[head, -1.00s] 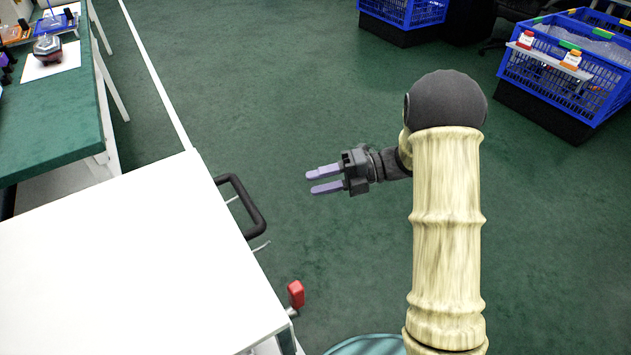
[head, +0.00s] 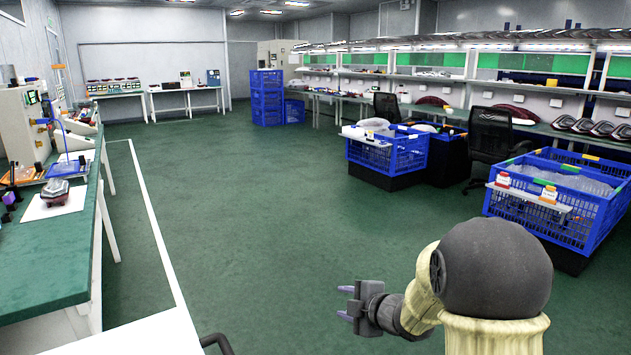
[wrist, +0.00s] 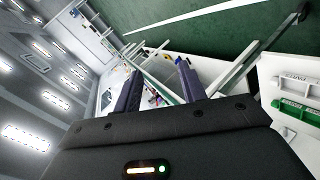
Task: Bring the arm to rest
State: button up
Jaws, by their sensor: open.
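My gripper (head: 344,302) is in the lower middle of the head view, held out to the left of my arm over the green floor. Its two purple-grey fingers are apart with nothing between them. In the wrist view the two fingers of my gripper (wrist: 158,92) stand spread, and the workbench and room show tilted beyond them. My arm's dark rounded joint and pale sleeve fill the lower right of the head view. The gripper touches nothing.
A white tabletop (head: 150,338) with a black handle (head: 217,343) is at the lower left. A green bench (head: 50,262) carries a tail lamp (head: 55,192). Blue crates (head: 545,205) stand at right, with another blue crate (head: 388,152) behind. The middle floor is clear.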

jog(key=s+d+f+m+g+h, duration=0.2)
jog(key=s+d+m+h, duration=0.6)
jog(key=m, duration=0.4)
jog(key=s+f+m+g, duration=0.2)
jog(key=s+m+g, duration=0.55)
jog(key=s, duration=0.95)
notch_tip(320, 180, up, 26)
jog(key=m+t+p, duration=0.1)
jog(key=t+p, duration=0.1)
jog(key=p, duration=2.5)
jog(key=shift+w+r+y, duration=0.15)
jog(key=shift+w+y, duration=0.15)
jog(key=shift+y, duration=0.1)
jog(key=shift+c, duration=0.5)
